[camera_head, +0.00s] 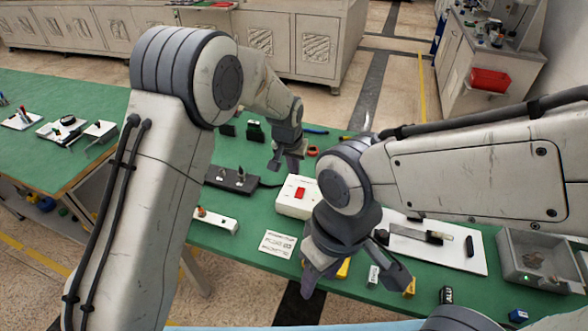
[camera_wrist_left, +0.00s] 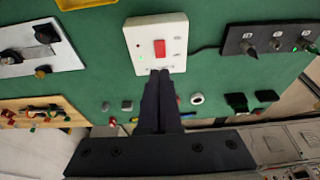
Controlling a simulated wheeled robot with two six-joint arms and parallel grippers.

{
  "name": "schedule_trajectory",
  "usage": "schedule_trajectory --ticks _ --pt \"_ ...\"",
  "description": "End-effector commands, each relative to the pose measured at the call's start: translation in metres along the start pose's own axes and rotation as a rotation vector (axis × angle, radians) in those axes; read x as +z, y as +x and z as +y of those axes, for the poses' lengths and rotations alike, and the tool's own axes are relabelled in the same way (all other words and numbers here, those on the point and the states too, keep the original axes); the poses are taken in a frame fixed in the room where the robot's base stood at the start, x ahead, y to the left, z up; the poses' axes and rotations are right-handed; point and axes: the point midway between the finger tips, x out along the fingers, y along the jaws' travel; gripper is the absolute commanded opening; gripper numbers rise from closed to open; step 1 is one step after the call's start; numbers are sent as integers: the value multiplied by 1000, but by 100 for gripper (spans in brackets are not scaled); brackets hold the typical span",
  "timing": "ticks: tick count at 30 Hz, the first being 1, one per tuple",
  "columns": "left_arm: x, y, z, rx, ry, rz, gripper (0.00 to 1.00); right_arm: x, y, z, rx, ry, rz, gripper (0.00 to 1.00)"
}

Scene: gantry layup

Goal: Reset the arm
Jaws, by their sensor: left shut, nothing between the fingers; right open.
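My left arm comes in from the left in the head view, and its gripper (camera_head: 287,163) hangs over the green table, behind the white box with a red switch (camera_head: 298,198). In the left wrist view the left gripper (camera_wrist_left: 160,73) has its dark fingers together with nothing between them. Their tips overlap the lower edge of the same white box (camera_wrist_left: 142,36) in that view; I cannot tell whether they touch. My right gripper (camera_head: 354,288) is open and points down near the front of the table, its fingers spread wide and empty.
A black switch panel (camera_head: 231,179) lies left of the white box, with a printed card (camera_head: 278,244) in front. A white board (camera_head: 466,258) and grey bin (camera_head: 545,246) are at right. Small yellow blocks lie around the right gripper. The green table (camera_head: 225,242) has bare patches.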

Motion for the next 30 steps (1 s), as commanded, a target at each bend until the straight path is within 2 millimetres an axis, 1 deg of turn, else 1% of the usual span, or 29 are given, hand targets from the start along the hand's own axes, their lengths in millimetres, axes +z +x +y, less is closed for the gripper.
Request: schedule_trajectory --ticks 13,15,17,20,21,23,24,26,27,29,30 --pt "0 -1 0 0 1 0 0 0 0 0 0 0 0 50" --pt "3 -6 3 2 5 -2 0 0 0 0 0 0 0 50" --pt "9 -18 9 7 13 -7 0 0 0 0 0 0 0 50" --pt "33 -51 25 22 41 -29 0 0 0 0 0 0 0 50" --pt "48 -68 33 29 57 -42 0 0 0 0 0 0 0 50" --pt "75 -93 45 41 83 -64 0 0 0 0 0 0 0 50" --pt "95 -110 51 50 100 -80 0 0 0 0 0 0 0 50" --pt "126 -132 59 62 127 -104 0 0 0 0 0 0 0 50" --pt "149 -145 63 70 146 -120 0 0 0 0 0 0 0 50" --pt "182 -163 68 82 172 -144 0 0 0 0 0 0 0 50" --pt "204 -172 69 89 188 -160 0 0 0 0 0 0 0 50"
